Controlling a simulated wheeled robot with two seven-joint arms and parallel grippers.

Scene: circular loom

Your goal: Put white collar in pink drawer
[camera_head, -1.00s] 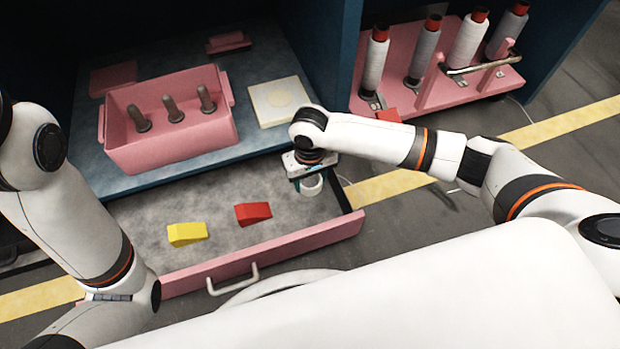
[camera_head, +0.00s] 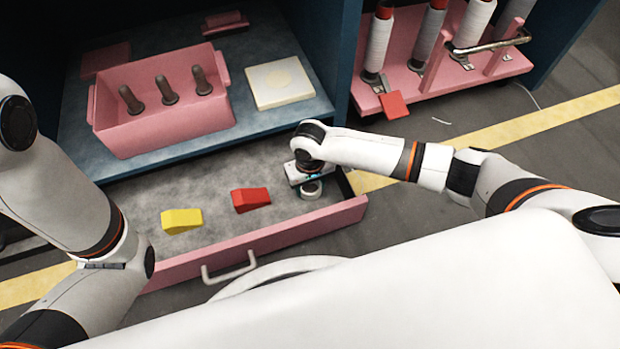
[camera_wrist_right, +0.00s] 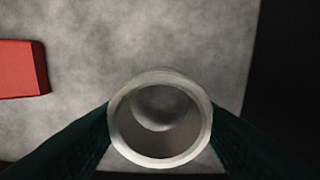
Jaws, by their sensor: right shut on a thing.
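The white collar (camera_head: 312,189) is a short hollow ring, held by my right gripper (camera_head: 308,184) over the right end of the open pink drawer (camera_head: 290,226). In the right wrist view the collar (camera_wrist_right: 160,160) sits between the two dark fingers of the right gripper (camera_wrist_right: 160,125), open end facing the camera. The drawer's grey floor shows behind it; whether the collar touches that floor I cannot tell. My left arm is at the left of the head view; its gripper is out of sight.
In the drawer lie a yellow block (camera_head: 181,220) and a red block (camera_head: 251,199), which also shows in the right wrist view (camera_wrist_right: 20,70). A pink bin with pegs (camera_head: 165,140) and a cream plate (camera_head: 280,84) stand on the shelf. A pink spool rack (camera_head: 450,82) stands right.

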